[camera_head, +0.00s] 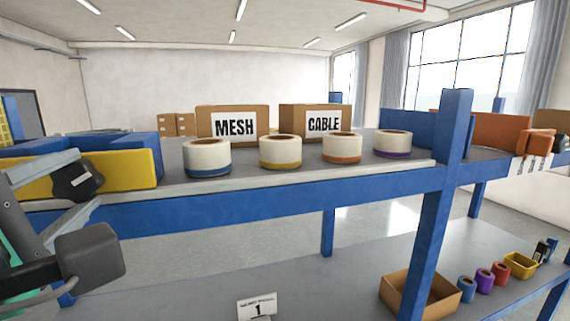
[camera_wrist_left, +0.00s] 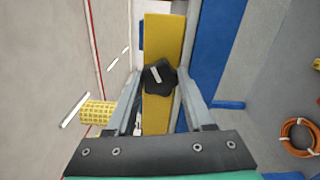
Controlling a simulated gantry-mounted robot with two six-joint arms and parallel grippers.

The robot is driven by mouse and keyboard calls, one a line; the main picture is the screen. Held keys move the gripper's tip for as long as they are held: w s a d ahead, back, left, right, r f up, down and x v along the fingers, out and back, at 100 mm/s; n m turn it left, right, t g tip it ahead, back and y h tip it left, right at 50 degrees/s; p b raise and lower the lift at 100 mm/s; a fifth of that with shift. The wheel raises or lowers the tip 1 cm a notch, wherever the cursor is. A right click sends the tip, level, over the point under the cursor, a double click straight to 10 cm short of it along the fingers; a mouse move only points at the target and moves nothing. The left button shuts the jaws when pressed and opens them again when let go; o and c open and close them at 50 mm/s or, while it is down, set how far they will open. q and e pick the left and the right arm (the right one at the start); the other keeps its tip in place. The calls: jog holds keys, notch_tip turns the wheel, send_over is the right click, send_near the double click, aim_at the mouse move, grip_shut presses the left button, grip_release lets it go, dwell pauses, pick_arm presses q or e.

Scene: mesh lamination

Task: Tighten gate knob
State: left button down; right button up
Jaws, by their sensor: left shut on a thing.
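The black gate knob (camera_head: 75,181) with a white mark sits on the front face of the yellow gate (camera_head: 127,172), at the left of the upper shelf. My left gripper (camera_head: 74,184) comes in from the left with its fingers on either side of the knob. In the left wrist view the knob (camera_wrist_left: 160,77) lies between the two fingertips (camera_wrist_left: 159,76), in front of the upright yellow bar (camera_wrist_left: 164,35). The gripper is shut on the knob. The white mark is slightly tilted there. My right gripper is in neither view.
Four-sided blue framing (camera_head: 445,150) borders the upper shelf. Several white tape rolls (camera_head: 208,158) stand to the right of the gate, with MESH (camera_head: 232,123) and CABLE (camera_head: 312,118) boxes behind. A lower shelf (camera_head: 200,290) holds an open carton (camera_head: 440,297) and coloured rolls.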

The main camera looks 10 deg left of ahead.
pick_arm(q)
jog(key=m, duration=0.5)
jog(key=shift+m, duration=0.3)
dwell(0.4)
jog(key=shift+c, duration=1.4)
grip_release()
jog(key=b+v, duration=0.1)
jog(key=v, duration=1)
jog(key=shift+s, duration=0.3)
